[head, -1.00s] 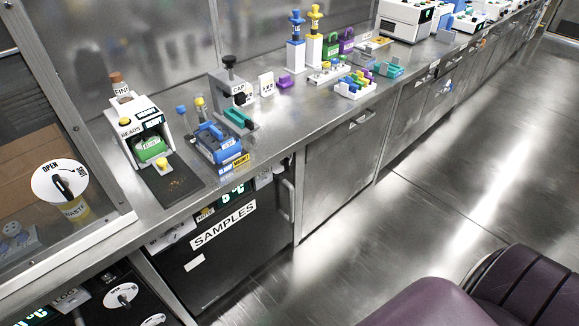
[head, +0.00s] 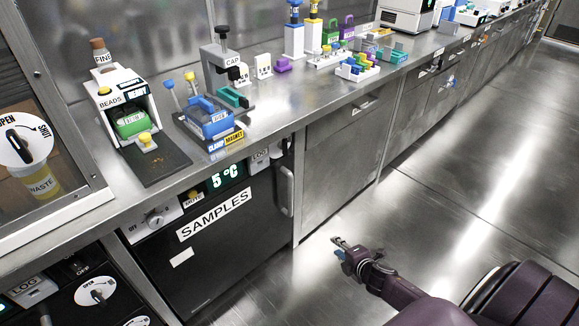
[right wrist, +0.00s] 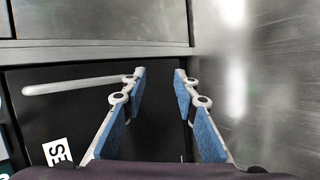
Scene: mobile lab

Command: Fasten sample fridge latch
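The sample fridge (head: 235,255) is the black door labelled SAMPLES under the bench in the head view; it looks closed. A light upright handle or lever (head: 286,190) is at its upper right edge. In the right wrist view this pale bar (right wrist: 75,86) lies to the left of the fingers. I cannot make out a separate latch. My right gripper (head: 340,246) is open and empty, low in front of the cabinets, to the right of the fridge and apart from the handle. It also shows in the right wrist view (right wrist: 158,80). My left gripper is out of view.
The steel bench above holds a BEADS machine (head: 124,112), a blue clamp magnet device (head: 208,118) and a CAP stand (head: 221,65). A steel cabinet door (head: 340,170) adjoins the fridge. The floor (head: 440,200) to the right is clear.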

